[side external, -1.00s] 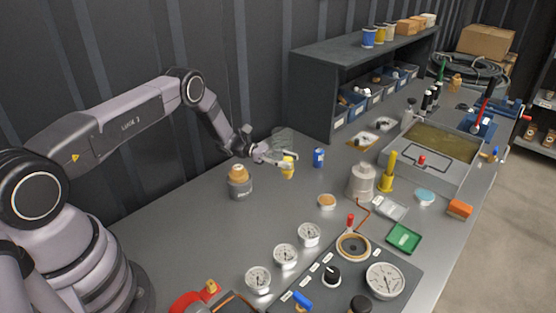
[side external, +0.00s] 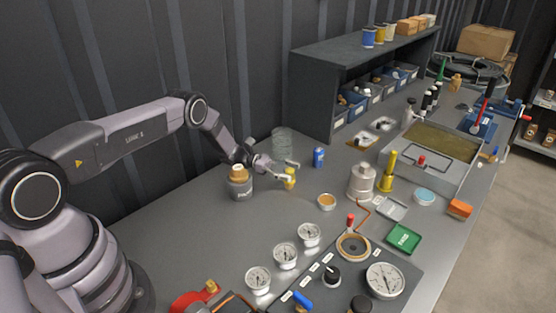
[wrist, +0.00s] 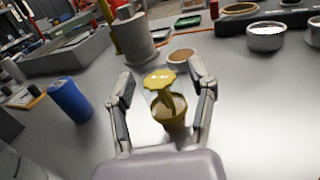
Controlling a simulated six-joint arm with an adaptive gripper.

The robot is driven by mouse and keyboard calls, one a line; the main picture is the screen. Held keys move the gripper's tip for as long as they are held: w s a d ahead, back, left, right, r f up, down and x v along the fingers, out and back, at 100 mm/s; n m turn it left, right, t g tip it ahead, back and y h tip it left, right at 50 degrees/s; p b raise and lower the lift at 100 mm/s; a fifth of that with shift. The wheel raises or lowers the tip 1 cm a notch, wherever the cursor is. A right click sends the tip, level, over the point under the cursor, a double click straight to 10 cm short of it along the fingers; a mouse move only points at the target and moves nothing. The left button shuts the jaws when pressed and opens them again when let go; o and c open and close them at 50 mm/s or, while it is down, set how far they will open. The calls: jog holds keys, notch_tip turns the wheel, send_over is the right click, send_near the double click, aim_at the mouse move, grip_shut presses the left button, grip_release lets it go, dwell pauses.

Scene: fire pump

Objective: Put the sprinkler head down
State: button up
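The sprinkler head (side external: 289,177) is a small brass-yellow piece with a scalloped disc on top. It appears to stand upright on the grey bench. In the wrist view the sprinkler head (wrist: 166,100) is between my two fingers, with gaps visible on both sides. My gripper (side external: 287,171) is low over the bench with its fingers spread around the head. In the wrist view my gripper (wrist: 163,85) is open.
A grey pot with an orange top (side external: 239,183) stands left of my gripper, and a clear glass vessel (side external: 283,142) behind it. A blue can (side external: 318,157) and a shallow orange-filled dish (side external: 327,202) are to the right. Gauges (side external: 285,255) lie in front. Bare bench lies between.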

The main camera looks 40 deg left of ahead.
jog(key=shift+r, duration=0.15)
jog(key=shift+a, duration=0.3)
jog(key=v, duration=0.2)
jog(key=shift+s+a+r, duration=0.15)
jog(key=shift+a+r, duration=0.15)
jog(key=s+d+r+m+g+y, duration=0.2)
jog(key=r+m, duration=0.1)
jog(key=r, duration=0.7)
jog(key=s+d+r+m+g+y, duration=0.1)
jog(key=s+d+r+m+g, duration=0.15)
jog(key=r, duration=0.75)
jog(key=s+d+r+m+g+y, duration=0.1)
jog(key=s+d+r+m+y, duration=0.2)
jog(key=s+r+m+y, duration=0.65)
jog(key=s+a+r+m+t+y, duration=0.2)
jog(key=s+r+m, duration=0.1)
jog(key=s, duration=0.9)
jog(key=s+a+r+m+t+y, duration=0.2)
jog(key=s+a+r+m+t, duration=0.1)
jog(key=s, duration=0.9)
jog(key=shift+s+r+m+y, duration=0.3)
jog(key=shift+s+r+y, duration=0.1)
jog(key=shift+r, duration=0.1)
